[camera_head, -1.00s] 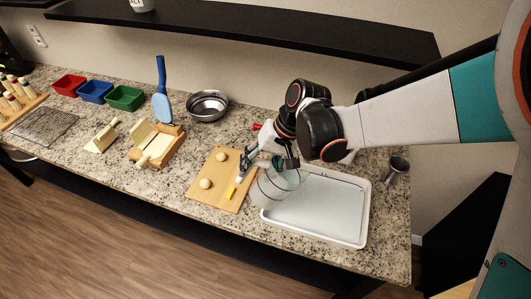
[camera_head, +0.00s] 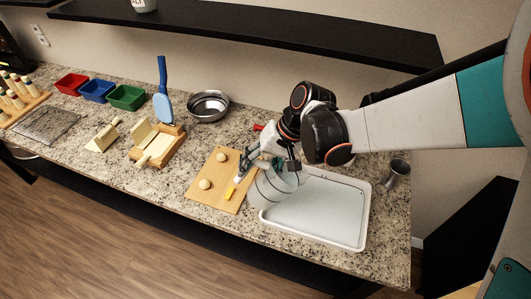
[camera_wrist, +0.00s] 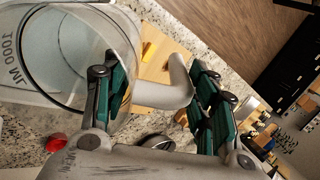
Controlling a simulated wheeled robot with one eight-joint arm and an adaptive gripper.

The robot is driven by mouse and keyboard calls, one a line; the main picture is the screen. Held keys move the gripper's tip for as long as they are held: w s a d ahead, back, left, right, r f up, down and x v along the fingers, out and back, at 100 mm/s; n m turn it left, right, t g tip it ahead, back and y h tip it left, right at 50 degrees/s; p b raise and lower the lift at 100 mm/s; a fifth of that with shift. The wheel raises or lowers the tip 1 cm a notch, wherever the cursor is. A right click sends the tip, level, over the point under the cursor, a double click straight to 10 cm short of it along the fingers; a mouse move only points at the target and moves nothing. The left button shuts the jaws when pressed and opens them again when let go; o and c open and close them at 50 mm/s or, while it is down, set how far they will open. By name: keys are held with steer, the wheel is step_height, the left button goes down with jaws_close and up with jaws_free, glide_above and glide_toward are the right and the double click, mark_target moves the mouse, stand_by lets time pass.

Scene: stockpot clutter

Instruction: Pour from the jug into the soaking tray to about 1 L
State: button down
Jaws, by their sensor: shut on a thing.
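My gripper (camera_head: 262,164) is shut on the handle (camera_wrist: 178,86) of a clear jug (camera_head: 268,189). The jug is tilted above the left end of the white soaking tray (camera_head: 365,212). In the wrist view the jug (camera_wrist: 122,50) fills the upper left, its round mouth toward the tray, with the handle between the finger pads of my gripper (camera_wrist: 160,95). The tray's inside looks pale blue-grey. I cannot make out a pouring stream, the level in the jug or the depth in the tray.
A cutting board (camera_head: 212,190) with two round pieces and a yellow-handled tool lies left of the tray. A metal cup (camera_head: 397,172) stands to its right. A steel bowl (camera_head: 208,105) is behind the board. A dark shelf (camera_head: 260,27) hangs above the counter.

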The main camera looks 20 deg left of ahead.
steer(key=shift+w+d+r+g+y, duration=0.1)
steer(key=shift+d+r+g+y, duration=0.1)
steer(key=shift+r+g+y, duration=0.3)
stand_by(1.6)
